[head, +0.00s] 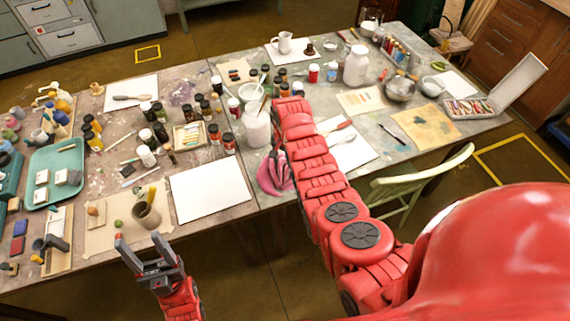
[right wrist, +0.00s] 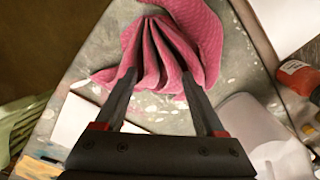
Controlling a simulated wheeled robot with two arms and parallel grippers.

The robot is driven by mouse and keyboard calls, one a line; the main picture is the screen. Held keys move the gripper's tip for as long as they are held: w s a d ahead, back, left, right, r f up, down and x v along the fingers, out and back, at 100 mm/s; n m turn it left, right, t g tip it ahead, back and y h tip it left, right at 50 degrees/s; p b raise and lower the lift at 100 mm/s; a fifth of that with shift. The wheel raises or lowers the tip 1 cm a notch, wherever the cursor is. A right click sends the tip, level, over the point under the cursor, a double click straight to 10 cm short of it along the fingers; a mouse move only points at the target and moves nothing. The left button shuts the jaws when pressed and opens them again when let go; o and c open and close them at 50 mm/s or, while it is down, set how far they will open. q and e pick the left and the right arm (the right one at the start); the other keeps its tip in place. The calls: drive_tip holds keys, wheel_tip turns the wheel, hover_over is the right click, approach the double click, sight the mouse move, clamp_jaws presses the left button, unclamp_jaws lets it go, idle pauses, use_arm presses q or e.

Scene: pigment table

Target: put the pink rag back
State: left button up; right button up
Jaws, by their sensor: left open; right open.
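The pink rag (head: 272,180) lies crumpled on the table near its front edge, partly hidden behind my right arm in the head view. In the right wrist view the rag (right wrist: 168,50) is bunched in folds. My right gripper (right wrist: 158,78) is open, with a fingertip on each side of the folds; I cannot tell whether both fingers touch the cloth. In the head view my right gripper is mostly hidden by its own arm. My left gripper (head: 139,240) is open and empty, in front of the table's front edge.
A white jar (head: 257,128) with brushes stands just behind the rag. A white sheet (head: 212,188) lies to its left, and another sheet (head: 352,152) with a red-handled tool to its right. Paint jars crowd the table further left. A green chair (head: 408,190) stands at the front right.

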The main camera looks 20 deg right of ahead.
sight(285, 166)
wheel_tip(285, 166, up, 10)
drive_tip(key=shift+r, duration=0.2)
idle(0.4)
drive_tip(key=shift+s+f, duration=0.1)
drive_tip(key=shift+s, duration=0.05)
